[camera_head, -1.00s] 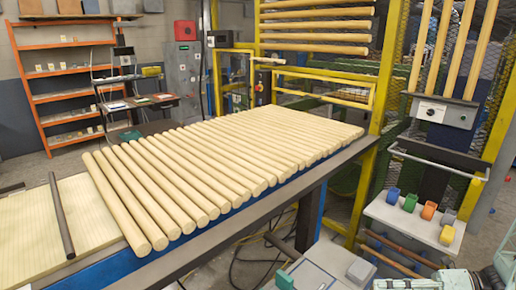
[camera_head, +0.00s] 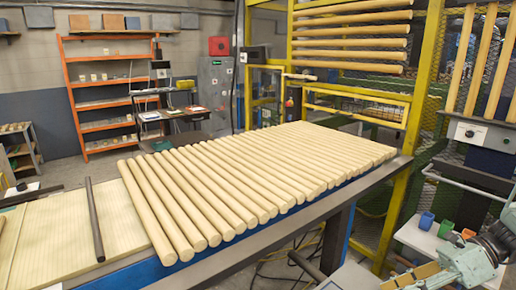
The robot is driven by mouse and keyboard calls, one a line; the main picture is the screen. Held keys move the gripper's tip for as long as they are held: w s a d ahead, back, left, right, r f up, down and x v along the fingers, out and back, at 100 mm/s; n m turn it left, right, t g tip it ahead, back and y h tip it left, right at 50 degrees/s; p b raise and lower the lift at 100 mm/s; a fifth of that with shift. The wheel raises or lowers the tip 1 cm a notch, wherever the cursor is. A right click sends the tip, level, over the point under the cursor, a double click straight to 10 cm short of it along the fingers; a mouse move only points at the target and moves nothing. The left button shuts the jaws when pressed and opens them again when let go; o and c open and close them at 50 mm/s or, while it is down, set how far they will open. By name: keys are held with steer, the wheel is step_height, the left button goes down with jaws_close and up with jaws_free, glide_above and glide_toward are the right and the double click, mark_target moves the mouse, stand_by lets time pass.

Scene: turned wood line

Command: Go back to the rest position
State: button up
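Part of my own pale teal and grey arm (camera_head: 468,264) shows at the lower right corner, with a dark joint at its upper right. My gripper cannot be made out, so whether it is open or holds anything is not shown. The arm stands in front of the white side table and to the right of the conveyor, apart from the row of pale dowels (camera_head: 250,180) in the picture.
The dowels lie side by side on a blue-sided conveyor. A dark rod (camera_head: 94,220) lies left of them on a pale board. A yellow frame (camera_head: 420,120) with mesh stands behind at right. Small coloured bins (camera_head: 426,221) stand on the white side table.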

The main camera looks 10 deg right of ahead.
steer(key=s+a+r+n+g+h, duration=0.3)
steer(key=a+r+n+h, duration=0.1)
steer(key=a+r+n, duration=0.65)
steer(key=s+a+r+n+t+h, duration=0.2)
steer(key=s+a+r+n, duration=0.3)
steer(key=s+r+n, duration=0.3)
steer(key=s+a+r+n+t+h, duration=0.3)
steer(key=s+a+r+n+h, duration=0.2)
steer(key=s+r+n, duration=0.3)
steer(key=shift+a+r+h, duration=0.3)
steer(key=shift+a+r, duration=0.35)
steer(key=shift+r, duration=0.35)
stand_by(0.4)
steer(key=shift+a, duration=0.1)
stand_by(1.3)
